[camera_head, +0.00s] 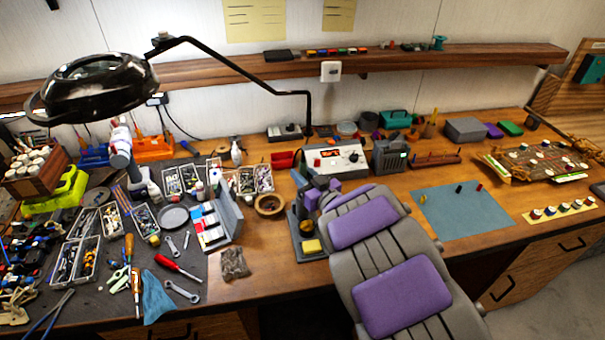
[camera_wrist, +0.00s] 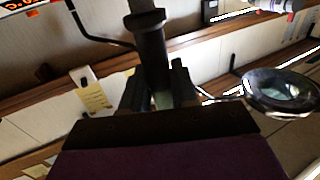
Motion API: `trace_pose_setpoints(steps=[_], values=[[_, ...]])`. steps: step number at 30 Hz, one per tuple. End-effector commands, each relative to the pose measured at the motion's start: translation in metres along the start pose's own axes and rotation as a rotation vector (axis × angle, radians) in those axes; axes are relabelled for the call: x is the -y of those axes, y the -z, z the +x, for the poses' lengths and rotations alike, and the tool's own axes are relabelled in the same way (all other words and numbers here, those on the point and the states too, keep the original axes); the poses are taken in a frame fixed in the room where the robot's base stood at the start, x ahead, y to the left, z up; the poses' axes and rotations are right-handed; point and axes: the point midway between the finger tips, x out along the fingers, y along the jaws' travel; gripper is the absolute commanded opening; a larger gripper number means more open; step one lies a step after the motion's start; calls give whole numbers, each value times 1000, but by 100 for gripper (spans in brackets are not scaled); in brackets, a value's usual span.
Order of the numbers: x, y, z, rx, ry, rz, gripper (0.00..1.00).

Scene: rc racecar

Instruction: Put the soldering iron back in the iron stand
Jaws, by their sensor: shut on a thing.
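My gripper (camera_wrist: 158,95) is shut on the soldering iron (camera_wrist: 150,50), a dark round handle with a wider collar, seen close up in the wrist view. In the head view my grey arm with purple pads reaches over the bench front, and its end hides most of the iron. The iron stand (camera_head: 307,252) is a dark grey base with a yellow sponge (camera_head: 311,246), just left of my arm's end. The stand's upper part is crowded by my gripper, so I cannot tell whether the iron touches it. The iron's tip is not clearly visible.
The soldering station (camera_head: 335,160) stands behind my gripper. A wooden bowl (camera_head: 269,205) and an open grey case (camera_head: 222,222) are to the left. A blue-grey mat (camera_head: 460,212) lies to the right. A magnifier lamp (camera_head: 95,88) hangs at upper left.

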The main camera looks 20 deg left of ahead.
Motion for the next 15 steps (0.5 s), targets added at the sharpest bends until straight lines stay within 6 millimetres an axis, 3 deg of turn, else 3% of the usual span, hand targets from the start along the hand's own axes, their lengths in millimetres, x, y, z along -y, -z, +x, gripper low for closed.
trace_pose_setpoints(steps=[15], values=[[0,-11,0,-1,0,0,2]])
